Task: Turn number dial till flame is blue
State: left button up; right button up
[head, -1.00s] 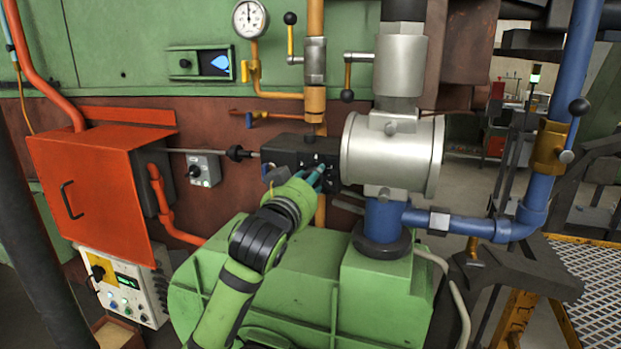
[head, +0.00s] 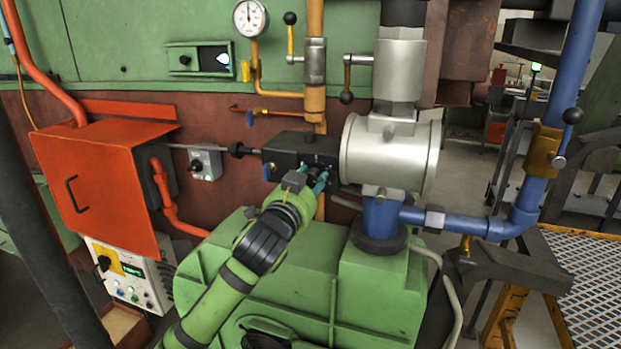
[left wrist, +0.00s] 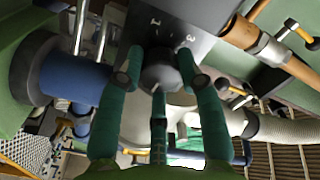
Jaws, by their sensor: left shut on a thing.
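The number dial (left wrist: 160,72) is a dark round knob on a black box (head: 285,147), with white figures printed around it. My left gripper (head: 317,181) is shut on the dial; in the left wrist view its teal fingers (left wrist: 160,60) close on both sides of the knob. In the head view the fingers and wrist hide most of the dial. I cannot read clearly which figure it points at. The flame (head: 222,59) shows in the small dark window of the green furnace wall and looks white with a bluish edge. My right gripper is not in view.
A silver round housing (head: 390,155) stands just right of the box, with a blue pipe (head: 470,226) below. A yellow pipe (head: 314,60) with lever valves rises above the box. A red cabinet (head: 90,185) is at left. A green blower casing (head: 300,290) lies below my arm.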

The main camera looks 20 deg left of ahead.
pick_arm(q)
jog(key=shift+f, duration=0.35)
jog(key=o, duration=1.1)
jog(key=shift+o, duration=0.2)
jog(key=shift+a+r, duration=0.1)
jog(key=shift+a, duration=0.05)
jog(key=shift+r, duration=0.1)
jog(key=shift+s, duration=0.25)
jog(key=s, duration=1.1)
jog(key=shift+s+a, duration=0.2)
jog(key=shift+s, duration=0.05)
